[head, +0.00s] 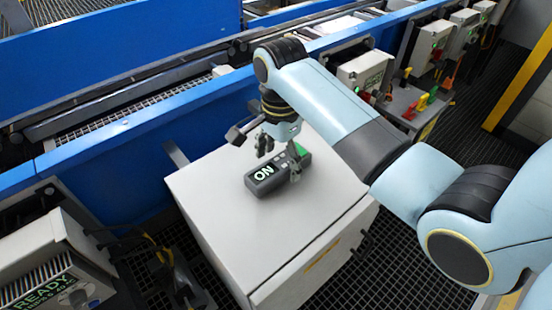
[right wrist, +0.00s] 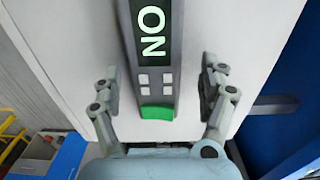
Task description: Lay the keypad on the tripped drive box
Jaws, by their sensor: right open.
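The keypad (head: 276,170) is a dark grey bar with a lit ON display and a green end. It lies flat on top of a pale cabinet (head: 325,192). In the right wrist view the keypad (right wrist: 155,75) runs up the middle of the picture. My right gripper (head: 278,158) is open over the keypad's green-end half, with one finger on each side and a gap to each. A drive box (head: 57,285) at the lower left shows READY. Another drive box (head: 365,70) stands behind my right arm, its display too small to read. My left gripper is out of view.
A blue conveyor (head: 130,145) runs behind the cabinet. More boxes (head: 432,45) line it at the upper right, near red, yellow and green parts (head: 418,107). A dark grid floor (head: 400,265) lies around the cabinet. The cabinet top beside the keypad is clear.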

